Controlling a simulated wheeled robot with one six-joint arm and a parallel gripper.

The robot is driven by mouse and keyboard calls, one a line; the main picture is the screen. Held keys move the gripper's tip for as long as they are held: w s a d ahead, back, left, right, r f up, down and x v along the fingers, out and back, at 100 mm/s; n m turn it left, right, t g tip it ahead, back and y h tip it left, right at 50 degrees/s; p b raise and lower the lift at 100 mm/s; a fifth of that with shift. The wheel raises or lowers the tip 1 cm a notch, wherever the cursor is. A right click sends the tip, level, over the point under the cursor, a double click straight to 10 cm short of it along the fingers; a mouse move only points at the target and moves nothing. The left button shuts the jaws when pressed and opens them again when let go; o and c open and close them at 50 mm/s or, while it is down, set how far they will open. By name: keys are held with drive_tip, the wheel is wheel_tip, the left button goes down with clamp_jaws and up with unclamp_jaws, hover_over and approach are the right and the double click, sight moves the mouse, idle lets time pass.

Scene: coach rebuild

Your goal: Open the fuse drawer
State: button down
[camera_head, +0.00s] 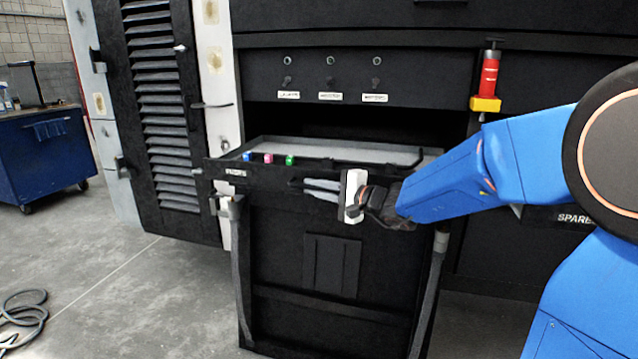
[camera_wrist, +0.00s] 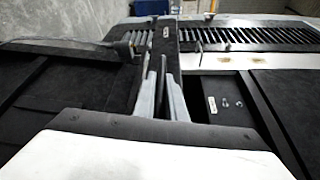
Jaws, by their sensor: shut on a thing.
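The fuse drawer (camera_head: 262,175) stands out from the black cabinet, with its pale inside showing over its front. Blue, pink and green small blocks sit along its left part. A small label is at the left of its black front. My gripper (camera_head: 308,187) reaches from the right and is shut on the drawer's dark handle (camera_head: 294,183), at the middle of the front. The fingers hide part of the handle. In the wrist view my gripper's grey fingers (camera_wrist: 164,80) lie close together against the dark drawer front; the handle is hard to make out there.
Three switches with labels (camera_head: 330,97) are on the panel above the drawer. A red and yellow device (camera_head: 488,80) is mounted at the upper right. A louvred door (camera_head: 160,110) stands at left. A blue cart (camera_head: 45,155) and a coiled hose (camera_head: 25,310) lie farther left, with clear floor between.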

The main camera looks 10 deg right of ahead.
drive_tip(key=shift+s+a, duration=0.15)
drive_tip(key=shift+s, duration=0.25)
drive_tip(key=c, duration=1.8)
unclamp_jaws()
drive_tip(key=v, duration=1.7)
drive_tip(key=shift+s, duration=0.15)
drive_tip(key=shift+f, duration=0.1)
